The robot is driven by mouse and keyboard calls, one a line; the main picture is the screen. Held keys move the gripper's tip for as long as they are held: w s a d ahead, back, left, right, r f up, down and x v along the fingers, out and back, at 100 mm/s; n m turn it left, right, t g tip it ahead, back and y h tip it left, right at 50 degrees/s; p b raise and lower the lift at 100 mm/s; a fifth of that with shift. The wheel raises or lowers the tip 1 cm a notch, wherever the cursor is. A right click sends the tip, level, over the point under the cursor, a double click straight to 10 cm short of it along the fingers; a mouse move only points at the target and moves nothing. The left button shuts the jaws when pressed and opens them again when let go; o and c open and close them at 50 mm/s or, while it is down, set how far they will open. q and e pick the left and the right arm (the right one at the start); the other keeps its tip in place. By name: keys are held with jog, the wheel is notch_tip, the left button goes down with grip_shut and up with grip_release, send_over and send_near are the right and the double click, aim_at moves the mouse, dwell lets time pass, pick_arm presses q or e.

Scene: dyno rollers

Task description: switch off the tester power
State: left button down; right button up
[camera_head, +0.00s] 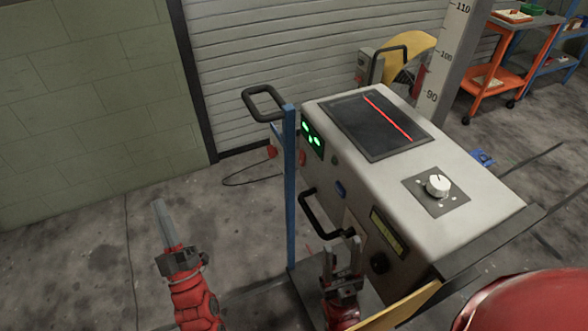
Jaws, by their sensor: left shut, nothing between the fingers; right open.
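The tester (455,165) is a cream-coloured cabinet with a dark sloped screen (375,122) crossed by a red line. A white dial (437,185) sits on a dark plate on its top. Green indicators (312,133) are lit on its front face. Below them are a small dark blue oval part (341,190), a yellowish display (386,233) and a black round knob (379,263). I cannot tell which part is the power switch. My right gripper (342,243) is open, in front of the lower front face. My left gripper (159,204) is shut and empty, left of the tester.
A blue post (290,190) and black handles (264,103) stand at the tester's left side. A grey pillar with height numbers (437,75) rises behind it. An orange cart (497,75) is at the far right. The floor at left is mostly clear.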

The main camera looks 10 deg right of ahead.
pick_arm(q)
jog(key=w+d+f+n+g+h, duration=0.2)
jog(key=w+d+f+g+h, duration=0.15)
jog(key=w, duration=0.25)
jog(key=s+d+f+m+g+h, duration=0.1)
jog(key=d+g+h, duration=0.7)
jog(key=d, duration=1)
notch_tip(320, 180, down, 2)
jog(key=s+h, duration=0.1)
jog(key=h, duration=0.2)
jog(key=shift+g, duration=0.35)
jog(key=shift+h, duration=0.25)
jog(key=p, duration=0.2)
send_near(299, 160)
jog(key=w, duration=0.4)
jog(key=d, duration=0.1)
jog(key=d+p, duration=0.1)
jog(key=d, duration=0.1)
jog(key=shift+w+f, duration=0.2)
jog(key=shift+w, duration=0.2)
